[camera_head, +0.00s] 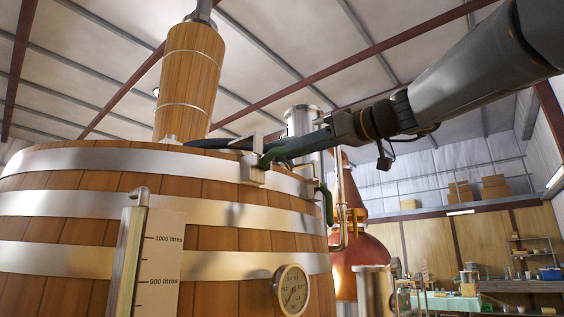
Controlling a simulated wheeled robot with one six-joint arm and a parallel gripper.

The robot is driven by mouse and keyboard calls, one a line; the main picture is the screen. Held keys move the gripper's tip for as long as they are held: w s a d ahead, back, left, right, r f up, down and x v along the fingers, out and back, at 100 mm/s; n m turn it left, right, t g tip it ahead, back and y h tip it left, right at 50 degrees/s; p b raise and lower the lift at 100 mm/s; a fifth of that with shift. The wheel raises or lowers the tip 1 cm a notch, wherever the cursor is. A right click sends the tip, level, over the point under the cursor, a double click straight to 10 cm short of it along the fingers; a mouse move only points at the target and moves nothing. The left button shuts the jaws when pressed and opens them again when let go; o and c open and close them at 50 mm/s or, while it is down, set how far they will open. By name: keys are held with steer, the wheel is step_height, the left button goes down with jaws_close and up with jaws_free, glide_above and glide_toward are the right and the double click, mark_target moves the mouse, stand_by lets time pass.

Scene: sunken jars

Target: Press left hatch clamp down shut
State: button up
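The left hatch clamp (251,171) is a pale metal bracket at the upper rim of a large wooden vat. A green handle part (268,158) shows beside the bracket, partly covered by my gripper. My gripper (280,151) reaches in from the right, with its dark fingers at the green part. They overlap it in the picture; I cannot tell whether they touch it or how far apart they are. Another clamp with a green handle (327,204) hangs down at the vat's right edge. A dark flat shape, perhaps the hatch (215,143), lies along the vat top behind the bracket.
The steel-banded vat (90,235) fills the left, with a wooden column (188,80) on top. A litre gauge (160,262) and dial (291,290) are on its front. A copper still (362,250) and workbench (440,302) stand behind, right. Open air surrounds my arm.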

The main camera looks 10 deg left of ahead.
mark_target(281, 154)
steer(key=p+x, duration=0.3)
steer(key=x, duration=0.3)
steer(key=shift+w+a+r, duration=0.1)
steer(key=shift+a, duration=0.3)
steer(key=shift+w+a+p, duration=0.3)
steer(key=shift+a+p, duration=0.05)
jaws_close()
